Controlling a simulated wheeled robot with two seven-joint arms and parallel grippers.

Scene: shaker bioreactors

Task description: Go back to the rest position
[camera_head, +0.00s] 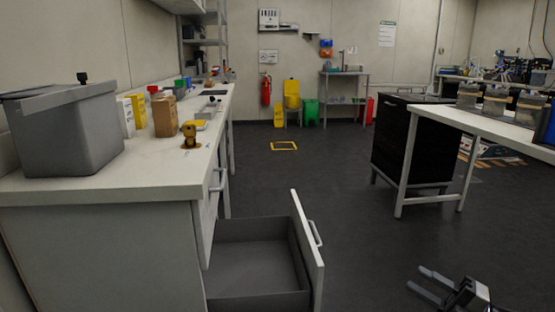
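My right gripper (431,284) shows at the bottom right of the head view, low over the dark floor. Its two pale fingers point left and are apart, with nothing between them. My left gripper is out of the picture. An open drawer (258,262) sticks out of the white bench (120,188) at the bottom centre. The part of the drawer that shows looks empty. The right gripper is to the right of the drawer front and apart from it.
A large grey box (68,135) stands on the left bench, with several small boxes and bottles behind it. A white table (480,126) and a black cabinet (405,145) stand on the right. The floor (315,175) between them is clear.

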